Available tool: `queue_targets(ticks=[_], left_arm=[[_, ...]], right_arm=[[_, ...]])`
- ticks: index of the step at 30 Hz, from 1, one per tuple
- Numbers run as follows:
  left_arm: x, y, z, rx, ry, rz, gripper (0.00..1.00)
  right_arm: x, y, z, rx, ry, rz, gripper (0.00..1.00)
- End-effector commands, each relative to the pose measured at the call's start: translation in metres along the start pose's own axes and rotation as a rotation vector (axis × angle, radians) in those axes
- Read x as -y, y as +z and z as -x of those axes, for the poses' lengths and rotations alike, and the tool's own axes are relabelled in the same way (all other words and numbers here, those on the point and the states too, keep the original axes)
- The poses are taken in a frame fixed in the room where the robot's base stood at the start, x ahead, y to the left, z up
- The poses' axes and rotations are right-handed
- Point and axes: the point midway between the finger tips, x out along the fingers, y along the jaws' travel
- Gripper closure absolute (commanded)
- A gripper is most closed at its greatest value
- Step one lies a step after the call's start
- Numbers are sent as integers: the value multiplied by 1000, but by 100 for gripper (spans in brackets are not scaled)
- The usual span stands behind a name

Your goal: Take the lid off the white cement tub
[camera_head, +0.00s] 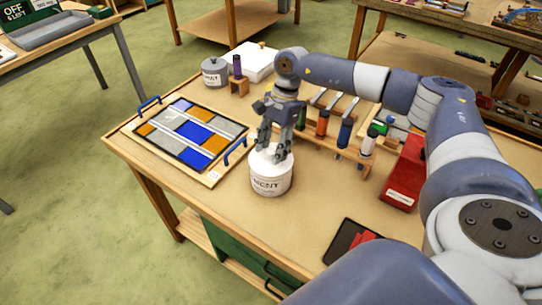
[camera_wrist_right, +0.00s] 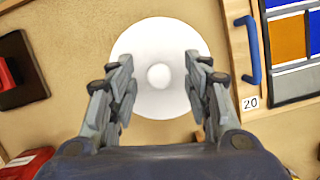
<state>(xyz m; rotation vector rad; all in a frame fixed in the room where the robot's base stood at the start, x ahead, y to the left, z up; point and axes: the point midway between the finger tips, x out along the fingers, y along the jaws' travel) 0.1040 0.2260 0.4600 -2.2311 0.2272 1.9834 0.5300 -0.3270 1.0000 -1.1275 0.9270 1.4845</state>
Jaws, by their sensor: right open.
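The white cement tub (camera_head: 270,183) stands upright on the wooden table with its white lid (camera_head: 258,161) on top. Dark lettering shows on its front. My right gripper (camera_head: 272,156) points down directly over the lid. In the right wrist view the round lid (camera_wrist_right: 150,50) has a small round knob (camera_wrist_right: 159,76) at its middle. The open fingers (camera_wrist_right: 158,95) are on either side of that knob, apart from it in the picture. Whether the fingertips touch the lid's top cannot be told. My left gripper is not in view.
A leaded panel (camera_head: 188,132) in a wooden tray with blue handles lies left of the tub. A grey tub (camera_head: 215,72) and white box (camera_head: 252,60) stand behind. A tool rack (camera_head: 335,150), red box (camera_head: 404,180) and dark pad (camera_head: 345,240) are to the right.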

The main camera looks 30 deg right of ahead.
Motion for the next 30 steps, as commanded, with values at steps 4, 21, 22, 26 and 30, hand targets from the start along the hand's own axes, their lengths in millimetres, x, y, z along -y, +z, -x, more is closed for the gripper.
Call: queue_targets(ticks=[4, 21, 22, 26, 30], left_arm=[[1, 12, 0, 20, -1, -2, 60], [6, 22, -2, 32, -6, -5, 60], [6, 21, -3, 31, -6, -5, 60], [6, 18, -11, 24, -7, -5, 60], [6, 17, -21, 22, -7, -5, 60]], right_arm=[[0, 0, 0, 0, 0, 0, 59], [1, 1, 3, 0, -1, 1, 100], [1, 2, 5, 0, -2, 2, 100], [1, 6, 23, -1, -5, 4, 100], [2, 14, 52, 0, -6, 4, 100]])
